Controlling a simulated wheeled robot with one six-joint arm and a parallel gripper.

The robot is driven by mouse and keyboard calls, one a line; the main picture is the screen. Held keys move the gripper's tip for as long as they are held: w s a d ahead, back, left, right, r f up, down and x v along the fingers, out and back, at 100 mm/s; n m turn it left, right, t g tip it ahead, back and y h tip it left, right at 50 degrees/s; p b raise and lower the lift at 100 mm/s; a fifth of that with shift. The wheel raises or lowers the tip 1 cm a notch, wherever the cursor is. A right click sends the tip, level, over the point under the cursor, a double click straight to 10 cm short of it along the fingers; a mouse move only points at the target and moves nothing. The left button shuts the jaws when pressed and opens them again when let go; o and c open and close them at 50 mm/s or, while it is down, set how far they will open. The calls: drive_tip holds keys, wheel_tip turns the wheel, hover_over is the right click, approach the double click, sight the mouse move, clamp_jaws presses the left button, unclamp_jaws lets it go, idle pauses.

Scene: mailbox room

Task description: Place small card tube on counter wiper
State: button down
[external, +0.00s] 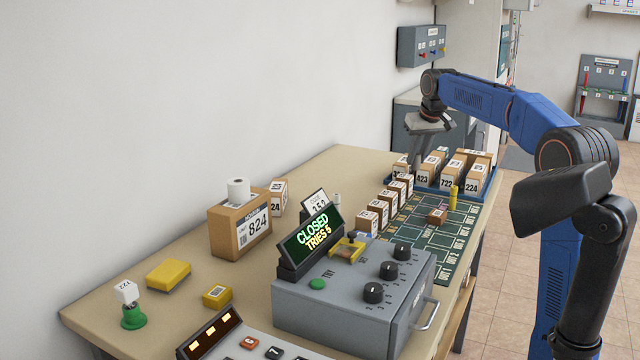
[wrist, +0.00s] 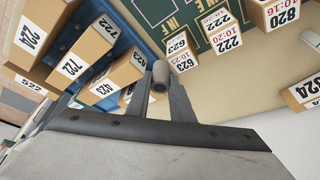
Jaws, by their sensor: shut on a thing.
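My gripper (external: 418,160) points down over the far end of the counter, among the numbered boxes. In the wrist view its two fingers (wrist: 160,92) are closed on a small pale grey cylinder, the small card tube (wrist: 161,71). The tube is not clearly visible in the external view. A yellow sponge-like block (external: 168,274), which looks like the counter wiper, lies flat at the near left of the counter, far from my gripper. Nothing is seen on its top. The wiper is not in the wrist view.
Numbered boxes stand in a blue tray (external: 428,191) and along a green mat (external: 440,240). A grey control box (external: 350,300) with a CLOSED display stands in front. Box 824 (external: 240,226), a green-based stamp (external: 133,315) and a small labelled yellow block (external: 217,296) are near the wiper.

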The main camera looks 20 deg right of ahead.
drive_tip(key=s+a+r+n, duration=0.1)
drive_tip(key=s+a+n, duration=0.1)
drive_tip(key=a, duration=1.3)
drive_tip(key=r+n+y, duration=0.1)
drive_tip(key=r, duration=0.1)
hover_over(165, 266)
drive_tip(key=s, duration=0.2)
drive_tip(key=shift+w+d+f, duration=0.1)
drive_tip(key=shift+d+f, duration=0.05)
drive_tip(key=shift+f, duration=1.9)
drive_tip(key=shift+w+d+f, duration=0.1)
drive_tip(key=shift+f, duration=1.9)
drive_tip(key=shift+f, duration=0.1)
drive_tip(key=c, duration=1.6)
unclamp_jaws()
drive_tip(key=shift+o, duration=0.2)
